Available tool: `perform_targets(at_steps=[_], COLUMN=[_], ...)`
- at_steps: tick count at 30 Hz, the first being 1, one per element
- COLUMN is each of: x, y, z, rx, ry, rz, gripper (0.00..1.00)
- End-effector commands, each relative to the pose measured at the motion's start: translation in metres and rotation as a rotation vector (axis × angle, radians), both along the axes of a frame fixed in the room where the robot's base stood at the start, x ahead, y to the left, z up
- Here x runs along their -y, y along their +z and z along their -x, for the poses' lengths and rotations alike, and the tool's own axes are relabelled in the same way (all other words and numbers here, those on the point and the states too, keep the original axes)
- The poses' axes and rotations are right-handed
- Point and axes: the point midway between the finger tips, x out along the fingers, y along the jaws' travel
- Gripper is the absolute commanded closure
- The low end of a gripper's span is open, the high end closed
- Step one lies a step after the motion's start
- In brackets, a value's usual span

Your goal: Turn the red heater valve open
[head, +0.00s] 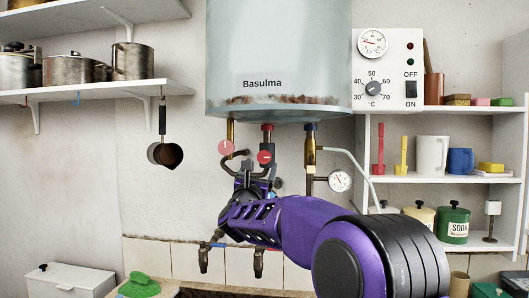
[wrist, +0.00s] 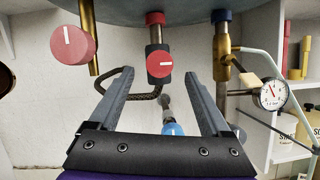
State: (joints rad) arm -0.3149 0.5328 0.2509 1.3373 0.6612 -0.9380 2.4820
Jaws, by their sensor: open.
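Two round red knobs hang under the grey water heater (head: 278,60). The left red knob (wrist: 74,45) is by the brass pipe and has an upright white mark; it also shows in the head view (head: 225,148). The middle red knob (wrist: 159,63) is on the red-collared pipe, its white mark lying level; it also shows in the head view (head: 265,157). I cannot tell which is the task's valve. My gripper (wrist: 170,75) is open and empty below the heater. In the wrist view the middle knob shows between its fingertips; contact cannot be told.
A brass blue-collared pipe (wrist: 221,50) and a dial gauge (wrist: 273,94) stand to the right. A dark curved hose (wrist: 122,75) runs behind the left finger. A blue-ended part (wrist: 173,129) shows between the fingers. Shelves (head: 440,178) with jars are at right.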

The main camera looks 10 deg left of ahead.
Motion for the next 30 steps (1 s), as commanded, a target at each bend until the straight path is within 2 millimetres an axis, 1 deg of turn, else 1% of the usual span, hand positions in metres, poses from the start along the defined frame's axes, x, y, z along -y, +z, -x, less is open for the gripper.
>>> perform_targets(at_steps=[1, 6, 12, 18, 26, 28, 30], x=[0.001, 0.003, 0.005, 0.006, 0.006, 0.006, 0.006], y=[0.006, 0.017, 0.025, 0.027, 0.027, 0.027, 0.027], z=[-0.010, -0.037, -0.057, -0.065, -0.066, -0.066, -0.066], rx=[0.000, 0.000, 0.000, -0.001, -0.001, 0.000, 0.000], ry=[0.000, 0.000, 0.000, 0.001, 0.001, 0.001, 0.001], rz=[0.000, 0.000, 0.001, 0.001, 0.001, 0.001, 0.001], gripper=[0.18, 0.18, 0.18, 0.18, 0.18, 0.27, 0.40])
